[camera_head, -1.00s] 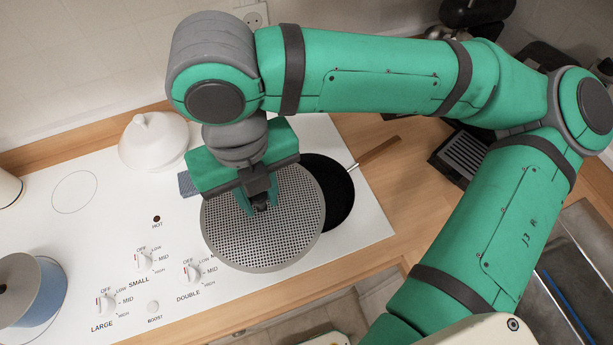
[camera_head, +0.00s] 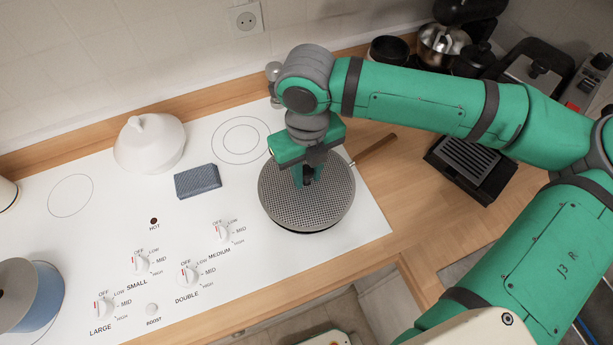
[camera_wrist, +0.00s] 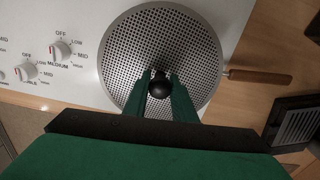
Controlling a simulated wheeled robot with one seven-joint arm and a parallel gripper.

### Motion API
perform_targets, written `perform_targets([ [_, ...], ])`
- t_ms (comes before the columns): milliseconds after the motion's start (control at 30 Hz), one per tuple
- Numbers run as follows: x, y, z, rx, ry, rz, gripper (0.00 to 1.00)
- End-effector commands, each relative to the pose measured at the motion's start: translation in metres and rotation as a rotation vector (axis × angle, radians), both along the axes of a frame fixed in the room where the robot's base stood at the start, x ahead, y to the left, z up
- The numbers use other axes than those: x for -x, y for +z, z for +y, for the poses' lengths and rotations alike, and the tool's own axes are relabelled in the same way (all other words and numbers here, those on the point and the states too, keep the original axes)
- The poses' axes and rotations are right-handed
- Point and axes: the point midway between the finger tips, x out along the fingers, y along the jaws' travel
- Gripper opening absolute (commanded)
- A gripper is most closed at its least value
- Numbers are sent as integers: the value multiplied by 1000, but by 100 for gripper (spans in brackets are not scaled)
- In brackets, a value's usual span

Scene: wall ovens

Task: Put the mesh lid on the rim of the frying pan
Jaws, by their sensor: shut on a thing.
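The mesh lid (camera_head: 285,205) is a round, grey perforated disc with a dark knob (camera_wrist: 160,87) at its middle. My gripper (camera_head: 308,180) is shut on this knob from above; the wrist view shows its two green fingers on either side of the knob. The lid lies over the frying pan and covers nearly all of it. The pan's wooden handle (camera_head: 375,149) sticks out to the upper right, and a dark sliver of the pan (camera_head: 308,232) shows under the lid's near edge. Whether the lid touches the rim all round cannot be told.
A blue-grey sponge-like block (camera_head: 198,181) and a white lidded pot (camera_head: 150,143) stand on the white cooktop to the left. A blue pot (camera_head: 40,290) is at the lower left. A black grated appliance (camera_head: 468,165) is on the wooden counter to the right.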

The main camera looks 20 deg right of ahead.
Motion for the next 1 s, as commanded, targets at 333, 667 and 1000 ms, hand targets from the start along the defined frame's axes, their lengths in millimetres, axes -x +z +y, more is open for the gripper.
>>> perform_targets([
  [333, 1, -22, 1, 0, 3, 0, 0],
  [667, 1, -24, 1, 0, 3, 0, 43],
  [1000, 1, -22, 1, 1, 2, 0, 43],
])
